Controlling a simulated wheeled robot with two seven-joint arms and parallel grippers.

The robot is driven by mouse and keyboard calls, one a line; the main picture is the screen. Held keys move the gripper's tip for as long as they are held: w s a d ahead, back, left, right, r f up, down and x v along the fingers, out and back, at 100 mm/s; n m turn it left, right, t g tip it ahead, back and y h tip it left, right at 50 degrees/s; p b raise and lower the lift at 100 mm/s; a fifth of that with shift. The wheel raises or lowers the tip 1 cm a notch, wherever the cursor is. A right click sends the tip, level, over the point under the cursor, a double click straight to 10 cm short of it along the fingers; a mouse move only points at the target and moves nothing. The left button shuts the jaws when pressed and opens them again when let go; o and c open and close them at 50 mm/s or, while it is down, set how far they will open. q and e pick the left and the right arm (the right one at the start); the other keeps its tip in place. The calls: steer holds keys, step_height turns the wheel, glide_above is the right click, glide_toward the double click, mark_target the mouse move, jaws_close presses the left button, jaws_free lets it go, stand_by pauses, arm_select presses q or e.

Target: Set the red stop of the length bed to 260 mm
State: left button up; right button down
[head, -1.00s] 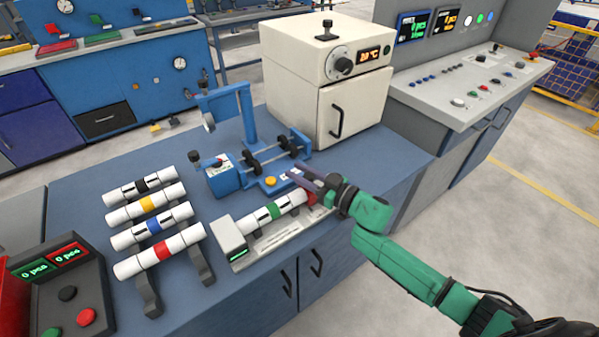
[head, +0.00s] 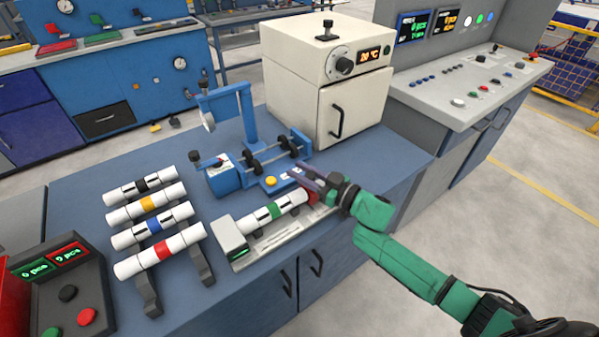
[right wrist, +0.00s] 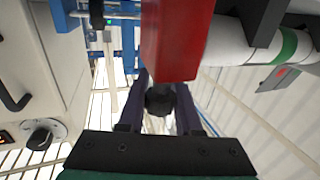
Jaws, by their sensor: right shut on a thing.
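The length bed (head: 278,243) is a pale metal rail with a scale at the front of the blue bench. A white pipe with a green band (head: 274,212) lies in it. The red stop (head: 313,198) is at the bed's right end, partly hidden by my right gripper (head: 310,180). In the right wrist view the red stop (right wrist: 178,40) is a large red block with a dark round knob (right wrist: 160,98). My right gripper (right wrist: 160,105) is shut on this knob. The scale is too small to read. My left gripper is not in view.
A blue fixture (head: 255,170) with rollers stands just behind the bed. A cream oven (head: 330,80) is at the back. Several banded pipes lie on a rack (head: 150,290) to the left. A control box (head: 70,295) is at front left.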

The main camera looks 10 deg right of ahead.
steer(key=w+d, duration=0.1)
steer(key=d, duration=0.3)
steer(key=w+d, duration=0.1)
steer(key=d, duration=0.1)
steer(key=shift+w+d+b, duration=0.2)
steer(key=shift+w+b, duration=0.1)
steer(key=shift+b, duration=0.1)
steer(key=shift+a+r, duration=0.1)
steer(key=c, duration=1)
jaws_free()
steer(key=o, duration=0.4)
steer(key=shift+d, duration=0.2)
steer(key=shift+s, duration=0.1)
steer(key=shift+s+d, duration=0.15)
steer(key=shift+s, duration=0.05)
steer(key=v, duration=1.4)
